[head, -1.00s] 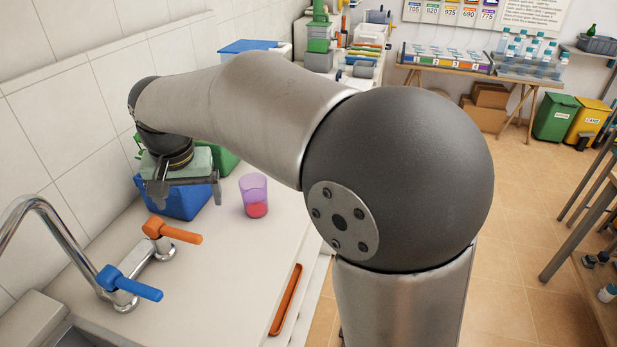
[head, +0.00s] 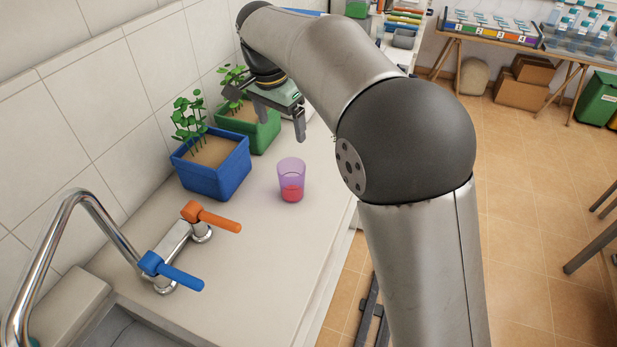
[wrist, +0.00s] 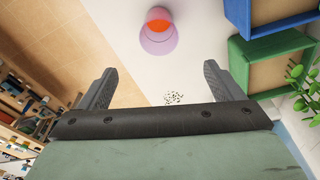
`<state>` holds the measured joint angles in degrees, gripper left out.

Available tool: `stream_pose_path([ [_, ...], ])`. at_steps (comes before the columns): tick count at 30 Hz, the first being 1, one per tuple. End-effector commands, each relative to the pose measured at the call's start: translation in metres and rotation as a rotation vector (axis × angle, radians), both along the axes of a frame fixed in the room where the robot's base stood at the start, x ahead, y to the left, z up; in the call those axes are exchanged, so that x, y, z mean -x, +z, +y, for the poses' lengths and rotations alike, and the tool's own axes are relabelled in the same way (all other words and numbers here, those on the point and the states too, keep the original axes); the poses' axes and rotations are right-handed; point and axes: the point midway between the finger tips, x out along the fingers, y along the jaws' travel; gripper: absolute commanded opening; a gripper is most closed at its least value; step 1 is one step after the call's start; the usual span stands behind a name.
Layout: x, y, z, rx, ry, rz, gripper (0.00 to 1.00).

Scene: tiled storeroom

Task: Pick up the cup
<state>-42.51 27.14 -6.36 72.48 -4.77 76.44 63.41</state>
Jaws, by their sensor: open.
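The cup (head: 291,180) is a translucent purple tumbler with red in its lower part. It stands upright on the pale counter (head: 262,238), to the right of the blue planter. My gripper (head: 281,140) is open and empty, above the counter and behind the cup in the head view. In the wrist view the cup (wrist: 158,32) shows near the top, ahead of the two spread fingers of my gripper (wrist: 162,80) and apart from them.
A blue planter (head: 217,172) and a green planter (head: 262,135) with plants stand along the tiled wall. A tap with an orange handle (head: 211,217) and a blue handle (head: 172,271) is at the front left. The counter around the cup is clear.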

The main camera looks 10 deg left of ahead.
Motion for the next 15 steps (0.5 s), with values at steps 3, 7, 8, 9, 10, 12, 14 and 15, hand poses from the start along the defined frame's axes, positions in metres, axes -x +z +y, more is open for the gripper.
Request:
stream_pose_path([
  [3, -0.001, -0.014, 0.000, 0.005, -0.004, 0.005, 0.87],
  [7, -0.004, -0.041, -0.003, 0.006, -0.003, 0.006, 0.87],
  [8, -0.005, -0.048, -0.003, 0.006, -0.003, 0.005, 0.87],
  [9, -0.006, -0.056, -0.004, 0.006, -0.003, 0.006, 0.87],
  [10, -0.008, -0.063, -0.004, 0.006, -0.003, 0.005, 0.87],
  [12, -0.009, -0.078, -0.005, 0.006, -0.003, 0.006, 0.87],
  [14, -0.011, -0.090, -0.006, 0.006, -0.003, 0.005, 0.87],
  [15, -0.012, -0.096, -0.007, 0.005, -0.003, 0.005, 0.87],
])
